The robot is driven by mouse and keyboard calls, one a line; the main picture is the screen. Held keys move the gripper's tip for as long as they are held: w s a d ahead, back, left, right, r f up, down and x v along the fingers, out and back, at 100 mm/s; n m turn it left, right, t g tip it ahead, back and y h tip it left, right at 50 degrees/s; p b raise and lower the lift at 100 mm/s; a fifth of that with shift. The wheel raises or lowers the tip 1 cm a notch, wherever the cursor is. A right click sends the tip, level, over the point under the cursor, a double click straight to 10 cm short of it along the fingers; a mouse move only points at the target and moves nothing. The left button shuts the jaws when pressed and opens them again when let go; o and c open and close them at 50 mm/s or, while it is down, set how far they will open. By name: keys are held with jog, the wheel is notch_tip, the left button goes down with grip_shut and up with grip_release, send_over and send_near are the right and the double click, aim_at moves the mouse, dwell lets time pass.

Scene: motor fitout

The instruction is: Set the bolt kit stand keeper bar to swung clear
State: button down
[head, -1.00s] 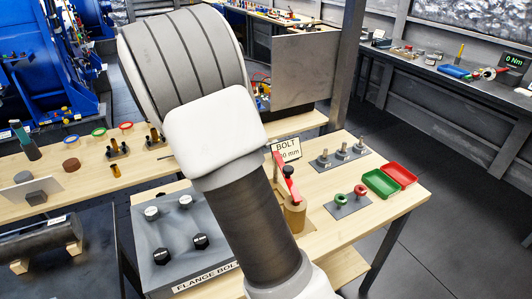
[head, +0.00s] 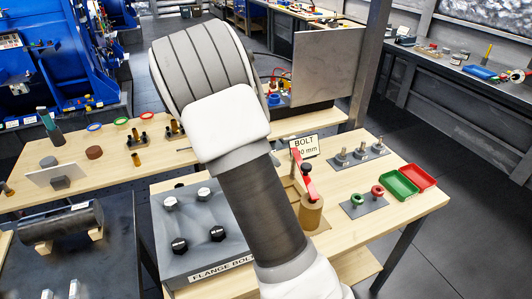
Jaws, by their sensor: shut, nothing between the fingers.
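The keeper bar (head: 308,184) is a red bar with a black knob (head: 306,167). It slants from beside the BOLT sign (head: 305,146) down to a round tan post (head: 311,213) on the wooden bench. Part of the stand behind the bar is hidden by my arm, so I cannot tell what the bar lies across. My gripper is not visible; my white and grey arm fills the middle of the head view.
A grey FLANGE BOLT plate (head: 192,256) with black and silver bolts lies left of my arm. Metal studs (head: 360,151), green and red rings on a plate (head: 365,206), a green tray (head: 394,186) and a red tray (head: 418,177) stand right. Dark floor is clear beyond.

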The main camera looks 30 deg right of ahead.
aim_at(306, 168)
jog(key=shift+s+d+f+p, duration=0.15)
jog(key=shift+d+f, duration=0.45)
jog(key=shift+d, duration=0.5)
jog(key=shift+s+d+f+p, duration=0.15)
jog(key=shift+d+f, duration=0.45)
jog(key=shift+d, duration=0.5)
jog(key=shift+s+d+f+p, duration=0.15)
jog(key=shift+d+f, duration=0.45)
jog(key=shift+d, duration=0.5)
jog(key=shift+d, duration=0.1)
jog(key=shift+s+d+n+t+b, duration=0.4)
jog(key=shift+d+n, duration=0.15)
jog(key=shift+s+d+n+t+b, duration=0.35)
jog(key=shift+d+n+t, duration=0.05)
jog(key=shift+d+n, duration=0.15)
jog(key=d+n+t+y+b, duration=0.1)
jog(key=d+n+t+y, duration=0.1)
jog(key=d+n+t, duration=0.3)
jog(key=shift+w+d+n+t+y+b, duration=0.35)
jog(key=shift+d+n, duration=1.55)
jog(key=shift+d, duration=1.75)
jog(key=shift+r, duration=0.1)
jog(key=shift+s, duration=0.15)
